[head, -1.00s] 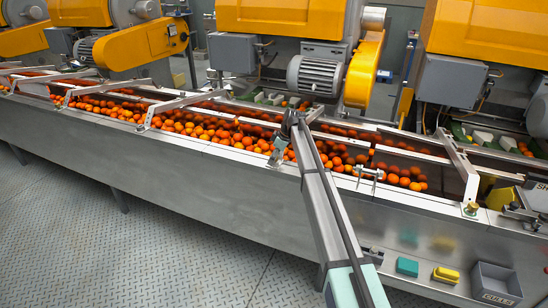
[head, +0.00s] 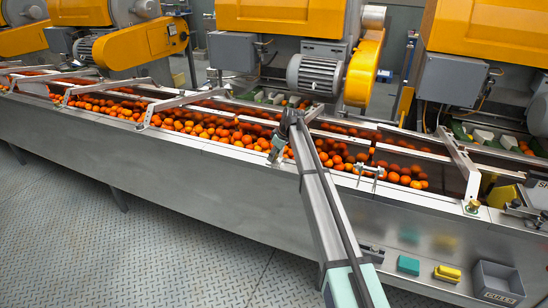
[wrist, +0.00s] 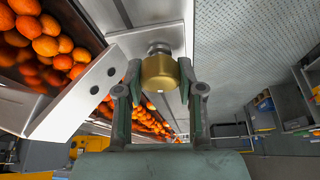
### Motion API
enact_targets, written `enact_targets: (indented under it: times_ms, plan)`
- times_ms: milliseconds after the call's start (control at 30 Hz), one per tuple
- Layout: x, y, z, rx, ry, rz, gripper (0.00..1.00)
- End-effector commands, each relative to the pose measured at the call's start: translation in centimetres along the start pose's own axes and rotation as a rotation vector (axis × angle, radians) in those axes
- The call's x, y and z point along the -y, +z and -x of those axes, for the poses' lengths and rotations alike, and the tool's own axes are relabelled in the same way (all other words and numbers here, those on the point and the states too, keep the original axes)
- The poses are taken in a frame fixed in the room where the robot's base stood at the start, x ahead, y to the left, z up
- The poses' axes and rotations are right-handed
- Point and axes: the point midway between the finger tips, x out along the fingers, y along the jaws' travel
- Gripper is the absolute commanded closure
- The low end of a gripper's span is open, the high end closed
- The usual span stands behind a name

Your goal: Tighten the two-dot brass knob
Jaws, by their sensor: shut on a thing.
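The brass knob (wrist: 160,73) is a short gold cylinder on a threaded stem, in the middle of the wrist view. It stands at a pale metal bracket with two dark round dots (wrist: 104,81) just left of it. My gripper (wrist: 160,82) is shut on this knob, with one finger on its left side and one on its right. In the head view my gripper (head: 277,152) is at the conveyor's front rail, and the knob there is hidden or too small to tell. How tight the knob is cannot be seen.
Oranges (head: 210,127) fill the conveyor behind the front rail. Another brass knob (head: 472,207) stands further right on the rail. A grey bin (head: 497,284), a yellow block (head: 447,274) and a green block (head: 408,265) are at lower right. The floor in front is clear.

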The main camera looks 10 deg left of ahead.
Motion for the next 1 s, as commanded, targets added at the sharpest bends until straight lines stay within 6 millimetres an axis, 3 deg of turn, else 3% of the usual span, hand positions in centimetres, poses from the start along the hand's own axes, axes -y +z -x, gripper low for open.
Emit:
enact_targets:
  times_ms: [1000]
  plan:
    - [0.02,-0.1,-0.07,-0.001,0.368,-0.885,0.97]
